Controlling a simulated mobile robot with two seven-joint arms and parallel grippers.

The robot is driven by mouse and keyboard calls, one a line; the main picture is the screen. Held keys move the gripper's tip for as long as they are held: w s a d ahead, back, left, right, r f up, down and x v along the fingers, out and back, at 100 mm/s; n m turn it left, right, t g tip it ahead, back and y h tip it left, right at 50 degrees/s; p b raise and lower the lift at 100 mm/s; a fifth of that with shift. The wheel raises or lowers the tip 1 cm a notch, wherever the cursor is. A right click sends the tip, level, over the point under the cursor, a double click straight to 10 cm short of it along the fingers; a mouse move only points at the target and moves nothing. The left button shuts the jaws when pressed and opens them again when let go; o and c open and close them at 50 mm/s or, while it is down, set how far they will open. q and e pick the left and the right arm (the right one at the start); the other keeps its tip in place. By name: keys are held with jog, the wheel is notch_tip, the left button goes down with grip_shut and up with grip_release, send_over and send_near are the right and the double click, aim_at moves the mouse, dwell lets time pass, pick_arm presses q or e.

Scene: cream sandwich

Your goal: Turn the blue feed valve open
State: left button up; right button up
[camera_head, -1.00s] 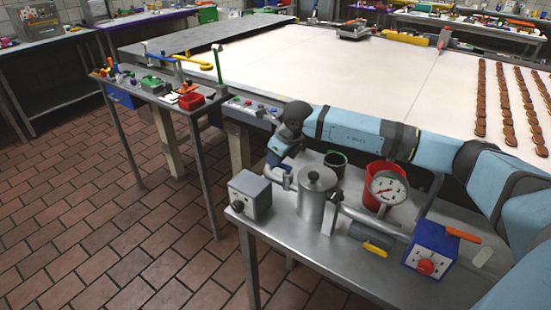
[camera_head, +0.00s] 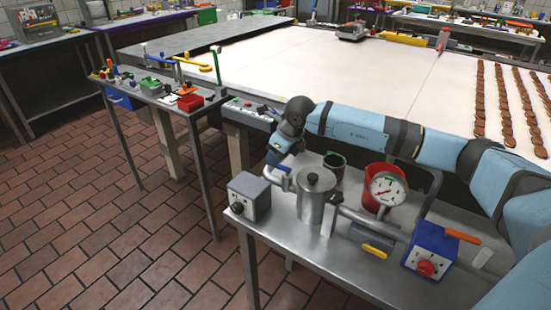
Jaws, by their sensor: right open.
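A steel pot with a lid (camera_head: 316,195) stands on the metal side table, with pipework at its sides. A small blue part (camera_head: 284,167), which may be the blue feed valve's handle, shows at the pipe left of the pot. My right arm reaches in from the right behind the table, and its wrist bends down there. My right gripper (camera_head: 277,161) is open, close to the blue part and mostly hidden. I cannot tell whether they touch. My left gripper is out of view.
A pressure gauge (camera_head: 388,189) stands before a red bucket (camera_head: 371,204). A blue box (camera_head: 431,249) with a red knob and orange lever is at the right. A grey box (camera_head: 249,196) is at the left. A yellow handle (camera_head: 375,252) lies near the front edge.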

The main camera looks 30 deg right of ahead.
aim_at(290, 170)
jog(key=v, duration=1.2)
jog(key=shift+s+f, duration=0.1)
